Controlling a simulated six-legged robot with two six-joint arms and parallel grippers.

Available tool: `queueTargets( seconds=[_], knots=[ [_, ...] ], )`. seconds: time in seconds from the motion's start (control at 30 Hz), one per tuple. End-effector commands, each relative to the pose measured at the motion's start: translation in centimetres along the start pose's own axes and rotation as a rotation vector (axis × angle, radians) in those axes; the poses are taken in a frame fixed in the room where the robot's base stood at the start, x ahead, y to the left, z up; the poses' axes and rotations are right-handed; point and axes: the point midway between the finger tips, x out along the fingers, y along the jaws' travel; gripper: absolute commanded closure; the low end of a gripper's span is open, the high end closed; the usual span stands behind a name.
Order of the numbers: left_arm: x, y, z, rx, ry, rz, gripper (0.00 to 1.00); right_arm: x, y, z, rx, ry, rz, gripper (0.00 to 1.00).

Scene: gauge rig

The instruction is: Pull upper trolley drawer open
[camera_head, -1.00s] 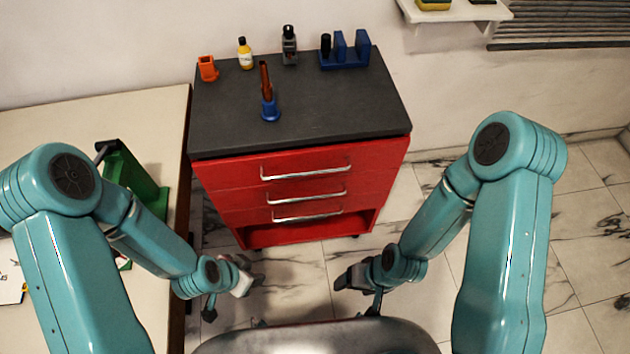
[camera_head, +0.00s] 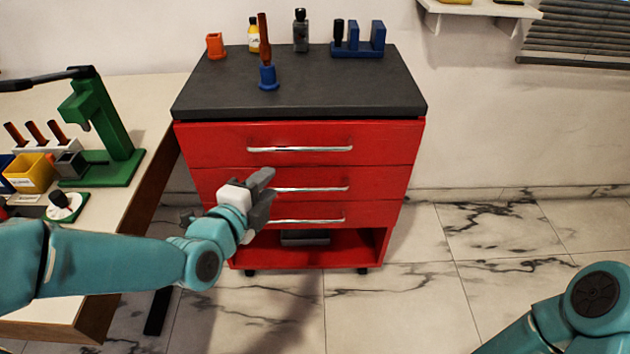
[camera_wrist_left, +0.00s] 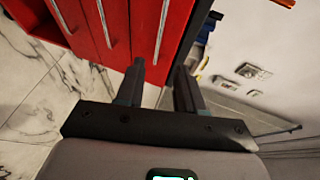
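The red trolley (camera_head: 400,190) has a closed upper drawer (camera_head: 215,146) with a long silver handle (camera_head: 300,149). Two more drawers with silver handles sit below it. My left gripper (camera_head: 266,192) is in front of the middle drawer, lower than the upper handle and apart from it. In the left wrist view my left gripper (camera_wrist_left: 160,76) has its two fingers apart with nothing between them. The drawer fronts appear turned sideways there, with the upper handle (camera_wrist_left: 162,32) beyond the fingertips. My right gripper is out of view.
On the trolley's dark top (camera_head: 330,90) stand an orange holder (camera_head: 215,46), a blue stand with a brown handle (camera_head: 268,77), bottles and a blue rack (camera_head: 358,46). A table (camera_head: 130,195) with a green press (camera_head: 105,125) stands left. Floor at right is clear.

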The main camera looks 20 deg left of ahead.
Motion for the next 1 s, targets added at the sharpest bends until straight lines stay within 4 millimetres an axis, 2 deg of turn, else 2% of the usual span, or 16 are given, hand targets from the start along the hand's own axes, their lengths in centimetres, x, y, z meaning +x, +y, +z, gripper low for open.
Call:
queueTargets(
  seconds=[0.03,0.1,0.23,0.37,0.47,0.8,1.0],
  knots=[
    [0.1,0.9,0.4,0.002,-0.005,-0.027,0.63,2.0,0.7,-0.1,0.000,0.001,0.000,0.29],
    [-0.1,0.8,0.7,0.005,-0.008,-0.050,0.63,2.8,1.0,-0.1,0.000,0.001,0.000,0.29],
    [0.0,0.9,1.0,0.007,-0.010,-0.066,0.63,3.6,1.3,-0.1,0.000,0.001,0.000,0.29],
    [1.0,0.9,1.0,0.006,-0.007,-0.063,0.63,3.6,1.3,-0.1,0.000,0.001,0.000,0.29],
    [2.7,0.8,0.9,0.006,-0.006,-0.062,0.63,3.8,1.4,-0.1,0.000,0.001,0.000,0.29],
    [10.8,0.5,0.4,0.006,-0.003,-0.062,0.63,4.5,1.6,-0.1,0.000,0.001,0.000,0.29],
    [14.4,0.2,0.3,0.005,-0.002,-0.062,0.63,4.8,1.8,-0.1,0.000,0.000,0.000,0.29]
  ],
)
